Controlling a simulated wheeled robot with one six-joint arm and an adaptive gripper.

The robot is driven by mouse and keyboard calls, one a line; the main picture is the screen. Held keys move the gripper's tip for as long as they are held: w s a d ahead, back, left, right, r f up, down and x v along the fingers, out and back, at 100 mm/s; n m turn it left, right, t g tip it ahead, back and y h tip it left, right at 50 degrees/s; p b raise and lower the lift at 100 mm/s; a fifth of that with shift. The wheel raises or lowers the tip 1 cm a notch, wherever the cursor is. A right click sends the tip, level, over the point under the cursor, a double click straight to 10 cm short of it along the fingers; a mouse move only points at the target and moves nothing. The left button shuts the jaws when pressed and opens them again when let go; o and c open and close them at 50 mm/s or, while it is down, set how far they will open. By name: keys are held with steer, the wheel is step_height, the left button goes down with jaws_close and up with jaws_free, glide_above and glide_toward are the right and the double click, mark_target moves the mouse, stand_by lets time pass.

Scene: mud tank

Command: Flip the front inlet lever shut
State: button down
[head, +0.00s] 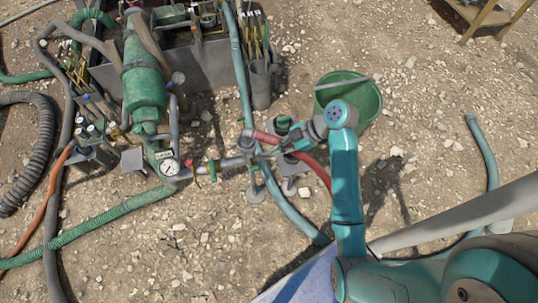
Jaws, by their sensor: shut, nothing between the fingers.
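My gripper (285,145) is at the end of the teal arm, pointing left over the pipe junction. It is shut with nothing between its fingers. Its fingertips are small and overlap the pipework, so I cannot tell whether they touch it. A small red lever (195,180) sits on the grey inlet pipe (232,162), just right of the round pressure gauge (169,167), and to the left of my gripper. I cannot tell for certain that this is the front inlet lever, or whether it is open or shut.
A red hose (317,170) and a blue hose (282,207) run by the junction. A green bucket (365,100) stands behind my wrist. The green cylinder (143,85) and grey tank (205,68) stand at upper left. Bare stony ground (430,110) lies to the right.

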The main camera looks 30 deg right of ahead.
glide_above(251, 169)
steer(key=s+d, duration=0.2)
step_height(251, 169, down, 6)
steer(key=f, duration=0.1)
steer(key=shift+w+d+f, duration=0.15)
steer(key=shift+w+f, duration=0.1)
steer(key=shift+f, duration=0.55)
steer(key=shift+w+d+f, duration=0.1)
steer(key=shift+w+f, duration=0.15)
steer(key=shift+f, duration=0.55)
steer(key=shift+s+f, duration=0.1)
steer(key=shift+f, duration=0.05)
steer(key=shift+s+a+f+n+t+h, duration=0.15)
steer(key=shift+s+f+n+t, duration=0.2)
steer(key=shift+f+t, duration=0.35)
steer(key=shift+s+a+f+n+t+h, duration=0.1)
steer(key=shift+s+f+n+t, duration=0.3)
steer(key=shift+f, duration=0.6)
steer(key=shift+s+a+f+n+t+h, duration=0.15)
steer(key=shift+s+f+n+t, duration=0.15)
steer(key=shift+f+t, duration=0.45)
steer(key=shift+s+f, duration=0.1)
steer(key=shift+f, duration=0.1)
steer(key=shift+r, duration=0.15)
